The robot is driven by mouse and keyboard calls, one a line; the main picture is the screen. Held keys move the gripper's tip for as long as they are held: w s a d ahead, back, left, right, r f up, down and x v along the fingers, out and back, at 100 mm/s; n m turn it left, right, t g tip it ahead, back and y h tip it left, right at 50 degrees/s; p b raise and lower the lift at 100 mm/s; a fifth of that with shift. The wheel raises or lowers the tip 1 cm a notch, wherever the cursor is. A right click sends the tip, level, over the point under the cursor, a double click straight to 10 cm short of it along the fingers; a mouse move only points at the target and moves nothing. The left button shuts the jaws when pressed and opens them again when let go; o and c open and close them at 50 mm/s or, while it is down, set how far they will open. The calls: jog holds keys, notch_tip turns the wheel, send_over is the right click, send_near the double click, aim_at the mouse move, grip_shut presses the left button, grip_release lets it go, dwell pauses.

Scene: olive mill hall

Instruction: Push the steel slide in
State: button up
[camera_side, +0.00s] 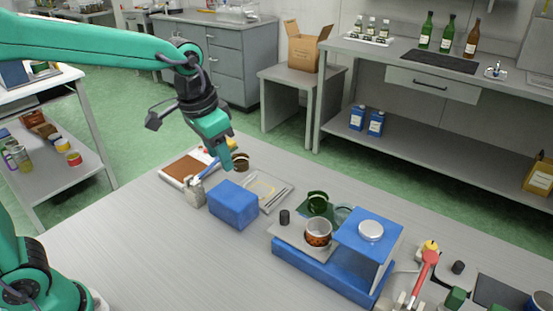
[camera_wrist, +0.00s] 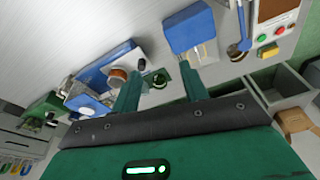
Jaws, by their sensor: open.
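The steel slide (camera_side: 288,233) is a flat grey plate sticking out at the left of a blue device (camera_side: 320,270) with a raised blue top (camera_side: 352,233). A black knob (camera_side: 285,216) stands at its outer end, and a cup with orange-brown contents (camera_side: 318,233) stands on it beside the blue top. In the wrist view the slide (camera_wrist: 130,58) and the cup (camera_wrist: 117,77) show beyond the left finger. My gripper (camera_side: 226,162) is open and empty in the air, above and to the left of the device, pointing down. It also shows in the wrist view (camera_wrist: 160,76).
A blue block (camera_side: 233,205) stands left of the slide, with a clear tray (camera_side: 267,191) behind it. A dark green cup (camera_side: 317,203) stands behind the slide. A red-handled clamp (camera_side: 424,275) is at the right. The table's front left is clear.

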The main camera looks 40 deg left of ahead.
jog(key=m+g, duration=0.2)
send_over(285, 213)
jog(key=f, duration=0.9)
jog(key=shift+s+a+f, duration=0.15)
jog(key=shift+a+f, duration=0.15)
jog(key=shift+a, duration=0.1)
jog(key=shift+w+d+f, duration=0.2)
jog(key=shift+d+f, duration=0.1)
jog(key=shift+f, duration=0.1)
jog(key=shift+f, duration=3.9)
jog(key=shift+c, duration=0.2)
grip_shut()
